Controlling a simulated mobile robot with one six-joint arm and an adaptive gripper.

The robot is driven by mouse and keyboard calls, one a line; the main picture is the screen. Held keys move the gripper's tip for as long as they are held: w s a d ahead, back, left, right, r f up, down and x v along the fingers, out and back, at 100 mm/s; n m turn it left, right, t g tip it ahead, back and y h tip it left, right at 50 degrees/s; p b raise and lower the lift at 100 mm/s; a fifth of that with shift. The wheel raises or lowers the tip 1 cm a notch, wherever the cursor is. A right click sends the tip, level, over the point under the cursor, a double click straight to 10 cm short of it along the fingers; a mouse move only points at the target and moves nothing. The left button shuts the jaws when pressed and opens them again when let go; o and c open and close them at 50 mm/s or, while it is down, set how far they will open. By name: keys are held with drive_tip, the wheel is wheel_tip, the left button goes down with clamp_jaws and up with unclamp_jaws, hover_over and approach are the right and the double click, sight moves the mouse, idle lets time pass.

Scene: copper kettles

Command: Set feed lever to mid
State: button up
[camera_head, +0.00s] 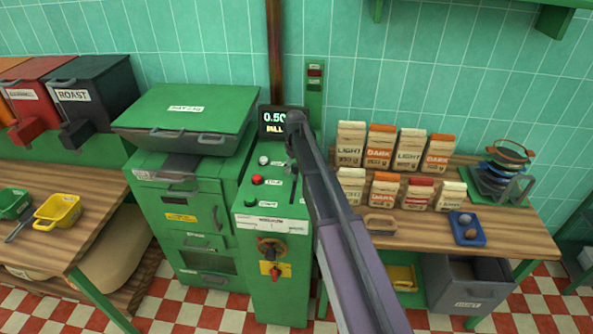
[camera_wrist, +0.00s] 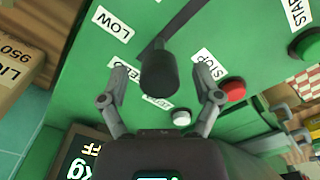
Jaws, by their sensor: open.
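In the wrist view the feed lever (camera_wrist: 158,72) is a black rounded knob on a dark stem, in a slot in the green control panel (camera_wrist: 105,62). A "LOW" label (camera_wrist: 113,24) sits beside the slot, and a partly hidden label, apparently "FEED", is near the knob. My gripper (camera_wrist: 166,77) is open with one finger on each side of the knob, with gaps visible on both sides. In the head view my gripper (camera_head: 292,142) is over the back part of the panel, and the knob cannot be made out there.
A red stop button (camera_wrist: 233,90), a white button (camera_wrist: 181,117) and a green start button (camera_wrist: 308,45) sit close to the lever. A display (camera_head: 272,120) reading 0.50 stands behind. Coffee bags (camera_head: 350,145) fill the table at right. A green machine (camera_head: 185,125) stands left.

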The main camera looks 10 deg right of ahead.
idle(0.3)
clamp_jaws()
drive_tip(key=shift+s+a, duration=0.2)
drive_tip(key=shift+s, duration=0.45)
drive_tip(key=shift+s+a, duration=0.25)
drive_tip(key=shift+s, duration=0.4)
drive_tip(key=shift+s+a, duration=0.2)
drive_tip(key=shift+s, duration=0.45)
unclamp_jaws()
drive_tip(key=shift+w+f, duration=0.1)
drive_tip(key=s+d+m, duration=0.1)
drive_tip(key=s+m, duration=0.4)
drive_tip(key=s, duration=2)
drive_tip(key=shift+s+d, duration=0.2)
drive_tip(key=shift+d, duration=0.15)
